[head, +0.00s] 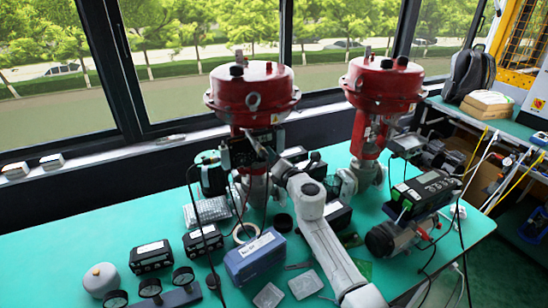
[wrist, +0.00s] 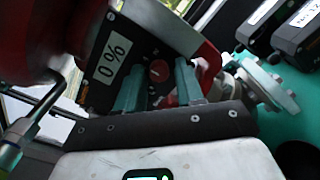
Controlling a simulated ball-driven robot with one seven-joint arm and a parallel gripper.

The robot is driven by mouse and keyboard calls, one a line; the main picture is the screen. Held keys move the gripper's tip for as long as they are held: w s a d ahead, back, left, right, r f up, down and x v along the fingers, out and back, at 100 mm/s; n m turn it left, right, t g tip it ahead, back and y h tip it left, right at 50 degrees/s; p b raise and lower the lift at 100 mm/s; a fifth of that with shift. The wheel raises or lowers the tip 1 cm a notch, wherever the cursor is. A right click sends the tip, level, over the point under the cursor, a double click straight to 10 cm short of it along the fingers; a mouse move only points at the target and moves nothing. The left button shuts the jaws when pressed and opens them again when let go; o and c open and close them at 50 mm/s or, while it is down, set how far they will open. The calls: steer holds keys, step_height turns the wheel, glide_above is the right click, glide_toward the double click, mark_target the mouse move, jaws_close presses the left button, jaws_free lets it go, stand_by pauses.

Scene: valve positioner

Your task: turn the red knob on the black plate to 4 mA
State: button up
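The black plate (wrist: 97,92) fills the upper middle of the wrist view, tilted, with a white label (wrist: 113,58) reading "0 %". The round red knob (wrist: 159,70) sits on it and carries a mark too small to read. My gripper (wrist: 159,72) is open, its two teal fingers pointing at the plate. The knob shows between the fingertips, with a gap on each side; I cannot tell whether the tips reach its depth. In the head view my arm reaches to the left red-topped valve (head: 252,92), and my gripper and the knob cannot be made out clearly there.
A second red-topped valve (head: 382,90) stands to the right. The teal table (head: 120,228) bears a blue box (head: 254,258), several black meters and gauges, and a black-green device (head: 424,190). Cables hang beside the left valve. A grey metal fitting (wrist: 262,85) lies right of my gripper.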

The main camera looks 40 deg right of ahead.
steer(key=shift+o, duration=0.9)
steer(key=p+v, duration=0.4)
steer(key=v, duration=0.7)
steer(key=shift+w, duration=0.1)
steer(key=s+a+f+m+g+h+b, duration=0.1)
steer(key=s+f+m+g+h, duration=0.1)
steer(key=s+f+m+g, duration=0.55)
steer(key=s+f+m+g+h+b, duration=0.2)
steer(key=s+m, duration=0.8)
steer(key=m, duration=0.3)
steer(key=s+a+f+m+g+y, duration=0.2)
steer(key=s+a+f+g+y, duration=0.1)
steer(key=s+a, duration=0.5)
steer(key=s+a+f+m+g+y+b, duration=0.1)
steer(key=s+a+f+m+g+y, duration=0.1)
steer(key=s+a+f+g+y, duration=0.2)
steer(key=s+a+f+y, duration=0.1)
steer(key=s+a+f, duration=0.2)
steer(key=s+a, duration=0.1)
steer(key=shift+s+a+y, duration=0.3)
steer(key=shift+s+y, duration=0.1)
steer(key=shift+s, duration=0.4)
